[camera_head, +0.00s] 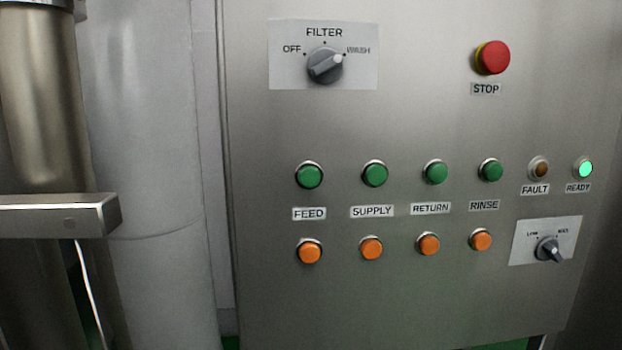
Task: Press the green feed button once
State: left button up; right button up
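The green feed button (309,176) is the leftmost in a row of green buttons on a steel control panel (420,110). The label FEED (309,213) is just below it, and an orange button (309,252) sits under the label. The feed button is unobstructed, with nothing touching it. Neither of my grippers can be made out in the head view.
Other green buttons, SUPPLY (375,174), RETURN (436,172) and RINSE (490,170), continue rightward. The red STOP button (492,58) and FILTER knob (326,67) are higher. The READY lamp (585,168) glows green. A metal bar (60,216) juts in left of the panel.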

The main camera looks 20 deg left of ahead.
pick_arm(q)
grip_shut()
dwell(1.5)
